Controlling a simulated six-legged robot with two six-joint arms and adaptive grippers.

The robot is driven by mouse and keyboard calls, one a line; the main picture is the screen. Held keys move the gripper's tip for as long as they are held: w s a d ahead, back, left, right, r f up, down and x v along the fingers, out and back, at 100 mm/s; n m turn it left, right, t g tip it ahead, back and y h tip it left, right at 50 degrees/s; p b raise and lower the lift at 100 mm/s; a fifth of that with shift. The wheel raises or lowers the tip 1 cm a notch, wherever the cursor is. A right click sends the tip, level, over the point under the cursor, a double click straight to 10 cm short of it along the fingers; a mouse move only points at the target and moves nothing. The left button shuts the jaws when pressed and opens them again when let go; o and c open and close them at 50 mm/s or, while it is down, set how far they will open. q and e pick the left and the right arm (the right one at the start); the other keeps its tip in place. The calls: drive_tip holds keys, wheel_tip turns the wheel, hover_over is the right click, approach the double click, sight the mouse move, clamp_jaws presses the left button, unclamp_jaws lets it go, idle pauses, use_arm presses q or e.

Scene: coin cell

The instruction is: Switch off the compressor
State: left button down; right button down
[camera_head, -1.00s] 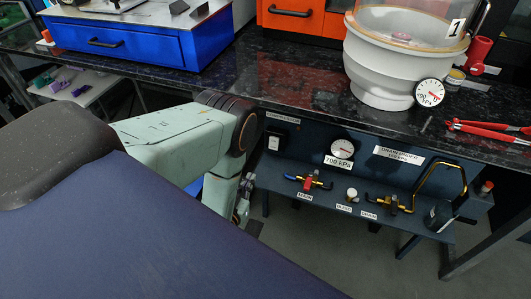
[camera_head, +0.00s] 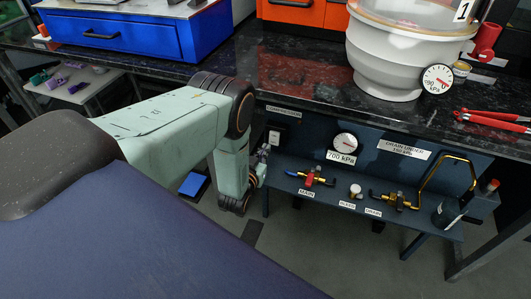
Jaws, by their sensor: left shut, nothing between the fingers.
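The compressor switch (camera_head: 274,138) is a small pale plate with a dark surround, on the dark blue panel below the bench top. The COMPRESSOR label (camera_head: 283,111) is above it. My left gripper (camera_head: 263,153) is shut and empty, just below and left of the switch. It is small and partly hidden by my arm's wrist, so I cannot tell whether it touches the switch. The switch's position is too small to read. My right gripper is not in view.
The panel carries a 700 kPa gauge (camera_head: 345,143), and its shelf holds a red-handled main valve (camera_head: 310,177), a bleed knob (camera_head: 355,190) and a drain valve (camera_head: 399,200). A white vessel (camera_head: 393,60) and red pliers (camera_head: 490,118) are on the black bench.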

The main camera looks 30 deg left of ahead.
use_arm(q)
drive_tip(key=shift+w+a, duration=0.15)
drive_tip(key=shift+w, duration=0.45)
drive_tip(key=shift+f, duration=0.1)
drive_tip(key=f+b, duration=0.1)
drive_tip(key=b, duration=0.1)
drive_tip(key=shift+w+a+t+y+b, duration=0.1)
drive_tip(key=shift+w+t+y+b, duration=0.2)
drive_tip(key=shift+w+t+b, duration=0.1)
drive_tip(key=shift+r, duration=0.25)
drive_tip(key=shift+s, duration=0.15)
